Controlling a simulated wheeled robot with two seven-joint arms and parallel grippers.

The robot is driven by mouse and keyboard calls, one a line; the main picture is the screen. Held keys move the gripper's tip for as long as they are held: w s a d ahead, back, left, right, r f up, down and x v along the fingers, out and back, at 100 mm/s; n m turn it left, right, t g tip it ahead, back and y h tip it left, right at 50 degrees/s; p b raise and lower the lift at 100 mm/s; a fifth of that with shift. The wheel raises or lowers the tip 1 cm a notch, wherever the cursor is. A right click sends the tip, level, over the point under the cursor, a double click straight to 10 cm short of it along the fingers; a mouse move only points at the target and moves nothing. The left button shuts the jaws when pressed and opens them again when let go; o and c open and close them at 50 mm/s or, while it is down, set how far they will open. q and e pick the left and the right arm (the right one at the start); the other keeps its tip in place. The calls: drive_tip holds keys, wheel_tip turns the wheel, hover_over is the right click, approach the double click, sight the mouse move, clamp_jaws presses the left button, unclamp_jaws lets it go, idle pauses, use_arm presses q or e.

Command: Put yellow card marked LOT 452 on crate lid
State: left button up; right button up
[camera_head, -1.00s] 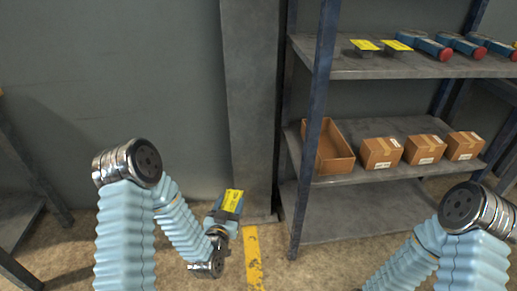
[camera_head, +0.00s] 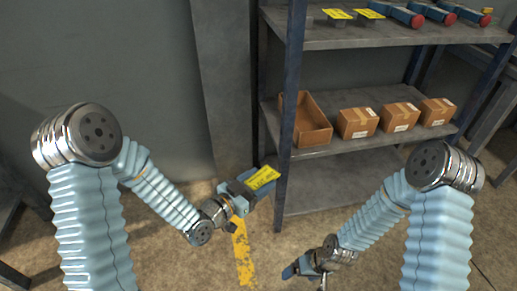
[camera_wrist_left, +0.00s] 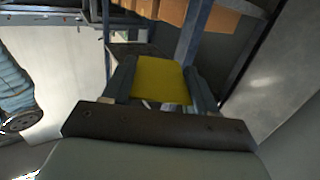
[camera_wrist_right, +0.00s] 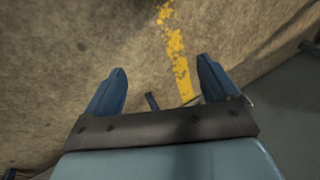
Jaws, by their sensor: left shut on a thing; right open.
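My left gripper (camera_head: 252,184) is shut on a yellow card (camera_head: 263,178), held in the air in front of the shelf's near post. The card also shows between the fingers in the left wrist view (camera_wrist_left: 160,80); its print is too small to read. My right gripper (camera_head: 298,268) is low at the bottom middle of the head view. In the right wrist view its fingers (camera_wrist_right: 163,85) are apart with nothing between them, over the floor. I cannot make out a crate lid in any view.
A grey shelf unit (camera_head: 345,92) stands ahead. Two more yellow cards (camera_head: 337,14) (camera_head: 370,14) and several blue tools (camera_head: 438,14) are on its top shelf. An open brown box (camera_head: 313,137) and closed cartons (camera_head: 357,122) are on the middle shelf. The bottom shelf (camera_head: 325,185) is bare.

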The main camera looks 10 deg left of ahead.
drive_tip(key=w+a+r+n, duration=0.3)
drive_tip(key=w+r+n, duration=0.1)
drive_tip(key=w+n, duration=0.4)
wheel_tip(320, 180, up, 36)
drive_tip(key=n+h, duration=0.5)
drive_tip(key=n, duration=1.4)
hover_over(268, 168)
wheel_tip(268, 168, down, 12)
drive_tip(key=shift+r, duration=0.25)
